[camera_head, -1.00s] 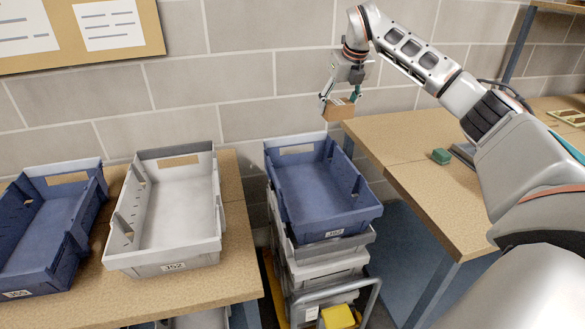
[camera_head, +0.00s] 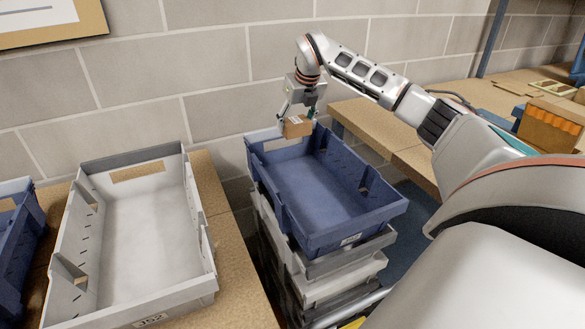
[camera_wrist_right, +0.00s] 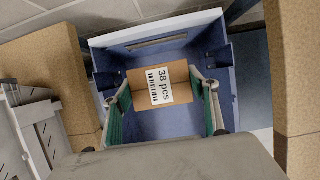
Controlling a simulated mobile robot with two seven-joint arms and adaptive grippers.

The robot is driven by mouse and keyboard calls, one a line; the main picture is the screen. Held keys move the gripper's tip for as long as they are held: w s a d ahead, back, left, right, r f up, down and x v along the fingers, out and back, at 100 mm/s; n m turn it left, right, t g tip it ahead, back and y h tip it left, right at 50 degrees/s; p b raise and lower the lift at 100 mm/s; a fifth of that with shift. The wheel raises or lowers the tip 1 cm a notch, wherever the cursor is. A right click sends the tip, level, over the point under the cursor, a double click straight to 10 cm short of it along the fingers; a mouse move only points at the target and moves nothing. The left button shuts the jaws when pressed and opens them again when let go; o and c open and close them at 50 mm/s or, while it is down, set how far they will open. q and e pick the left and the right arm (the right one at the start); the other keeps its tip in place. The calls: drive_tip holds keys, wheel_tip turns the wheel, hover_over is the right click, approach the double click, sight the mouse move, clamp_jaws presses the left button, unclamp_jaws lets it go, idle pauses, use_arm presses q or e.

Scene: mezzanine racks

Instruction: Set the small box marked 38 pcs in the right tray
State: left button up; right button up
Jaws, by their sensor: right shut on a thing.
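A small brown cardboard box (camera_head: 298,127) with a white label is held in my right gripper (camera_head: 298,118). In the right wrist view the label on the box (camera_wrist_right: 160,87) reads "38 pcs", with a barcode. The fingers sit on both sides of the box. The rightmost tray is a blue tray (camera_head: 345,238), empty, on top of a stack of crates. The box hangs at the far end of this tray, and in the wrist view it shows against the tray's inside. The gap below it is hard to judge. My left gripper is not in view.
A grey tray (camera_head: 205,235), empty, lies on the wooden table (camera_head: 240,285) at left. Another blue tray (camera_head: 30,235) shows at the left edge. A wooden bench (camera_head: 375,125) with a brown carton (camera_head: 550,127) stands at right. A block wall is behind.

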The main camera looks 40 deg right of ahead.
wheel_tip(320, 180, down, 11)
drive_tip(key=shift+w+b, duration=0.1)
drive_tip(key=shift+b, duration=0.7)
drive_tip(key=shift+f+b, duration=0.4)
drive_tip(key=shift+f, duration=1.95)
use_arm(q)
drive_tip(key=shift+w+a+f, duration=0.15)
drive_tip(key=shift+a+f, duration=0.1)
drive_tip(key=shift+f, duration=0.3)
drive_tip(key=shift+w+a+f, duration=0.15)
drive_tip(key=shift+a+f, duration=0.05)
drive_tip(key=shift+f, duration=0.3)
use_arm(e)
drive_tip(key=shift+r, duration=0.15)
drive_tip(key=o, duration=1.1)
drive_tip(key=shift+f, duration=0.2)
